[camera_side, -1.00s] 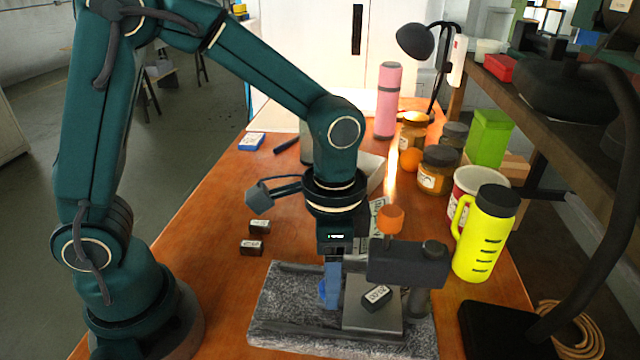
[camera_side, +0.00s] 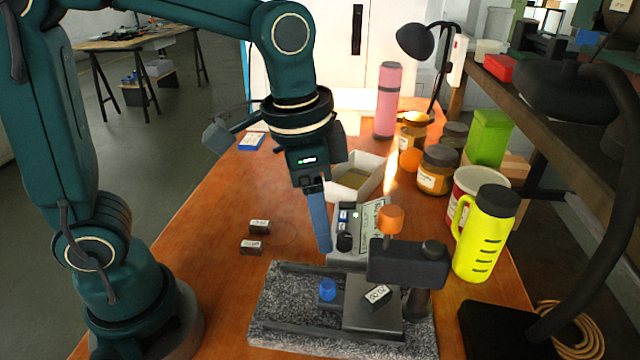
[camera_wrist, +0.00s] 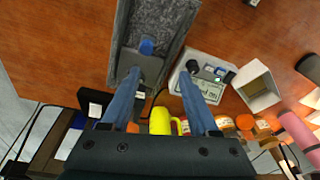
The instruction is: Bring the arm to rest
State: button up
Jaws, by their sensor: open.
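My gripper (camera_side: 318,222) is raised above the orange-brown table, its blue fingers pointing down. In the wrist view my gripper (camera_wrist: 160,82) shows two blue fingers spread well apart with nothing between them. Below it is a grey speckled slab (camera_side: 277,307) with a dark device on it. A blue knob (camera_side: 327,290) on the slab stands apart from the fingers; it also shows in the wrist view (camera_wrist: 147,46). A small labelled dark block (camera_side: 377,297) rests tilted on the device's grey plate.
A grey instrument box (camera_side: 348,258) and an open carton (camera_side: 366,187) stand behind the slab. A yellow bottle (camera_side: 484,235), jars (camera_side: 438,170) and a pink flask (camera_side: 387,100) line the right. Two dark blocks (camera_side: 251,246) lie on the left, with clear table around them.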

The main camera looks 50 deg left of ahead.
jog(key=s+a+r+n+t, duration=0.1)
jog(key=s+a+n+t, duration=0.2)
jog(key=s+a+n, duration=0.2)
jog(key=shift+s+a+n+t, duration=0.15)
jog(key=shift+s+n+t, duration=0.3)
jog(key=shift+s, duration=0.65)
